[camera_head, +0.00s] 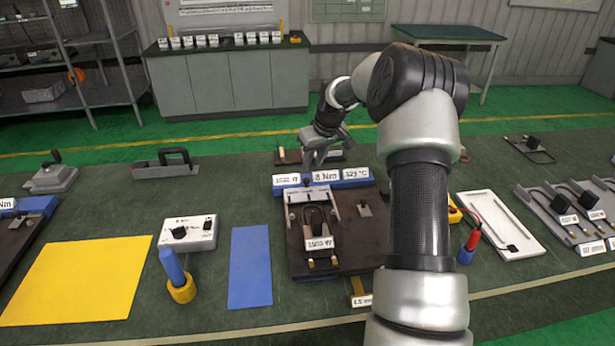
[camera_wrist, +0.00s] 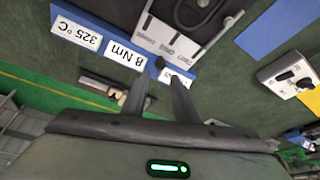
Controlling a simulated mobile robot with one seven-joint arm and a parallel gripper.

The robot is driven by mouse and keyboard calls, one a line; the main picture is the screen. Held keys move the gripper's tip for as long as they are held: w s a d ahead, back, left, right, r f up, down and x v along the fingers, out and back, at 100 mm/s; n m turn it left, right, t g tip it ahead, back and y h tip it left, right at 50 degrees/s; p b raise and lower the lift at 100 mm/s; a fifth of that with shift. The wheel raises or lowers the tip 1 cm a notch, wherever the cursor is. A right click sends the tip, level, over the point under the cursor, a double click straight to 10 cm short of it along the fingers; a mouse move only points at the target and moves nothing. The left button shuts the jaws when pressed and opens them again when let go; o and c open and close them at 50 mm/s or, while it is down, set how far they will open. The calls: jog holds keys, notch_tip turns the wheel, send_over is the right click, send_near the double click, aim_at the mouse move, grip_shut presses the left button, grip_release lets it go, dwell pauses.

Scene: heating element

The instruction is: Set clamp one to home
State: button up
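The dark fixture board (camera_head: 365,232) lies mid-table with a heating element (camera_head: 317,222) on it. A pale metal bracket (camera_head: 312,195) crosses its far part; I cannot tell for sure which part is clamp one. In the wrist view a pale strip with small upside-down printing (camera_wrist: 165,38) lies at the board's edge. A small black knob (camera_wrist: 160,62) shows close to my fingertips, in line with the gap. My gripper (camera_head: 314,166) is over the board's far edge. In the wrist view its fingers (camera_wrist: 162,78) are apart, with nothing seen held between them.
A blue bar (camera_head: 355,184) with white labels borders the board's far side. A tool (camera_head: 290,157) lies just behind it. A control box (camera_head: 190,233) and a blue-handled tool in a yellow ring (camera_head: 181,290) stand left. A white tray (camera_head: 505,222) lies right.

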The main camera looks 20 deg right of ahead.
aim_at(306, 179)
jog(key=x, duration=0.8)
jog(key=shift+w+f, duration=0.1)
jog(key=shift+f, duration=0.25)
grip_shut()
